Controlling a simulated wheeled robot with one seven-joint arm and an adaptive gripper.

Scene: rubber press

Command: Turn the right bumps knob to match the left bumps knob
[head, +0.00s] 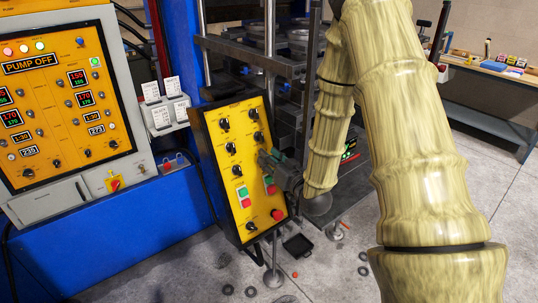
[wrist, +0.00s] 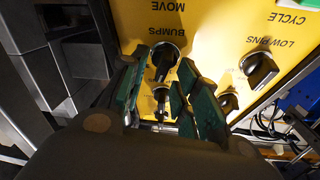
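A yellow control panel (head: 215,185) with two columns of black rotary knobs stands in the head view's middle. My gripper (head: 266,160) is at its right column and hides part of it. In the wrist view the panel appears upside down. A black knob (wrist: 165,60) beside the "BUMPS" and "MOVE" labels lies between and beyond the green-padded fingers of my open gripper (wrist: 158,92). Its handle is nearly upright, slightly tilted. I cannot tell whether the fingers touch it. The knob by "LOW PINS" (wrist: 258,68) has a diagonal handle. Which knob is the left bumps knob cannot be told.
Another knob (wrist: 228,102) is right of my fingers in the wrist view. Green and red buttons (head: 243,195) and a red knob (head: 278,214) sit low on the panel. A blue press with an orange display panel (head: 60,110) is left. A workbench (head: 490,68) stands far right.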

